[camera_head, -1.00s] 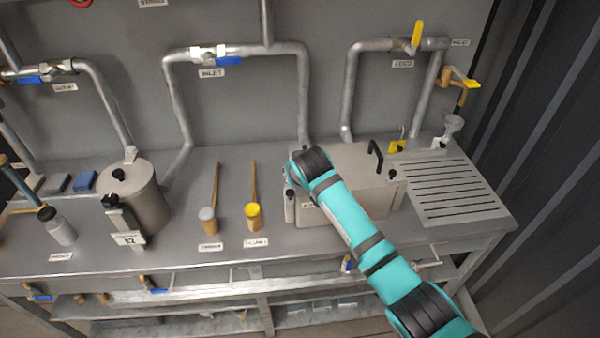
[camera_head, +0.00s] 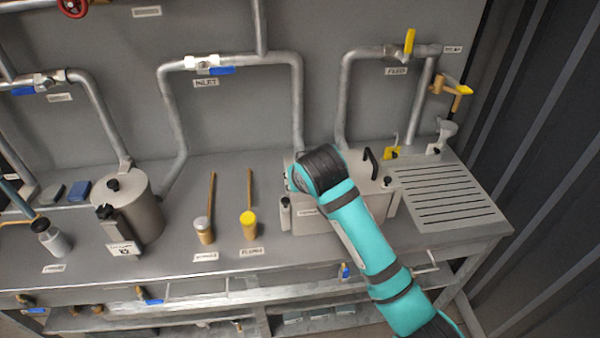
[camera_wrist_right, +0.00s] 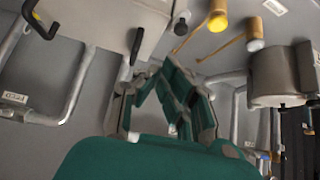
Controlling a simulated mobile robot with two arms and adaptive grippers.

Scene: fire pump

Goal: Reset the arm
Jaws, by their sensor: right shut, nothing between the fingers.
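My right arm (camera_head: 362,235) is teal with black joints and comes in from the lower right in the head view. Its black upper end (camera_head: 320,168) is in front of a grey box on the bench, covering part of it. The gripper itself cannot be made out there. In the right wrist view my right gripper (camera_wrist_right: 160,68) is shut and empty, with teal and grey fingers. The box shows at its upper left, and the bench tools are beyond the fingertips. My left gripper is not in view.
The grey box (camera_head: 376,206) has a black handle. A slotted drain plate (camera_head: 445,195) lies to its right. Two wooden-handled tools with a white cap (camera_head: 203,225) and a yellow cap (camera_head: 248,220) stand left of it. A metal canister (camera_head: 135,205) and a bottle (camera_head: 52,238) stand farther left. Pipes line the back panel.

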